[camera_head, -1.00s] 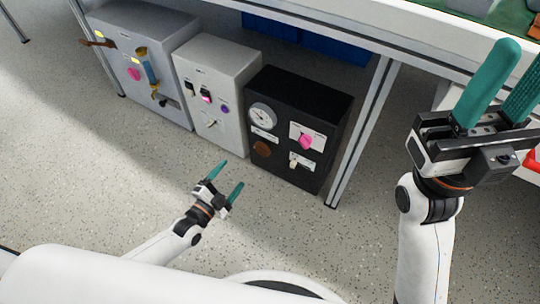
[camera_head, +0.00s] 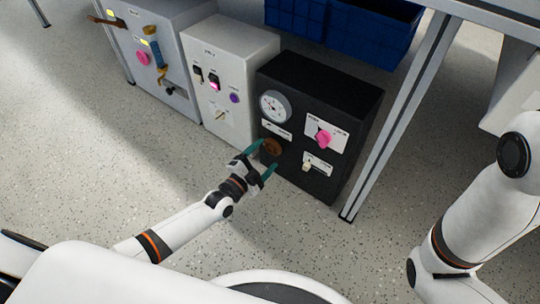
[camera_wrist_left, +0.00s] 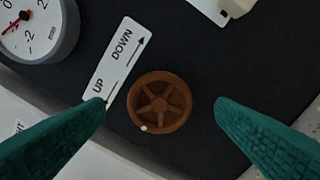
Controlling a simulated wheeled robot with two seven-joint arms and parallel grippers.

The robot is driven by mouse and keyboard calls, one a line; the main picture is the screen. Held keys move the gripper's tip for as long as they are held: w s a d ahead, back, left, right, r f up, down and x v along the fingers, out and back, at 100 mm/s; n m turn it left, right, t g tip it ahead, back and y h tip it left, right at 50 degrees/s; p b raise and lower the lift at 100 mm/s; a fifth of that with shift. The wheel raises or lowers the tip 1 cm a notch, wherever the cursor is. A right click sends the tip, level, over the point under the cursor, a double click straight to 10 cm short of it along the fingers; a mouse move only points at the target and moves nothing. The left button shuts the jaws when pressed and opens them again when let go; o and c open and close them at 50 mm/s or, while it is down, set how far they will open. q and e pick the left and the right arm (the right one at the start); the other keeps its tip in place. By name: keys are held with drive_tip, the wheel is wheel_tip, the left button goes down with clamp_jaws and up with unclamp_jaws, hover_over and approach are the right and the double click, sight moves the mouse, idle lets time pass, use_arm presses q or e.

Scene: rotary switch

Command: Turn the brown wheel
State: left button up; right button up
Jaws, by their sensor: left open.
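The brown wheel (camera_head: 271,147) is a small spoked knob on the front of the black box (camera_head: 318,88), below the round gauge. In the left wrist view the wheel (camera_wrist_left: 160,104) shows whole, with a pale dot on its rim. My left gripper (camera_head: 262,160) is open, with its teal fingers at the wheel. In the left wrist view the fingertips lie on either side of the wheel, with a gap to each. I cannot tell how far the tips are from the panel. My right arm is at the right, and its gripper is out of the picture.
The gauge (camera_head: 275,106), a pink knob (camera_head: 323,138) and a pale switch (camera_head: 311,166) are on the same panel. A label (camera_wrist_left: 117,62) reads UP and DOWN. A white box (camera_head: 225,65) stands to the left. A table leg (camera_head: 398,120) is at the right.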

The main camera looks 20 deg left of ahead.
sight(272, 148)
use_arm(q)
drive_tip(key=shift+b+x, duration=0.5)
drive_tip(key=shift+x, duration=0.75)
drive_tip(key=shift+w+d, duration=0.15)
drive_tip(key=shift+w, duration=0.3)
drive_tip(key=c, duration=1)
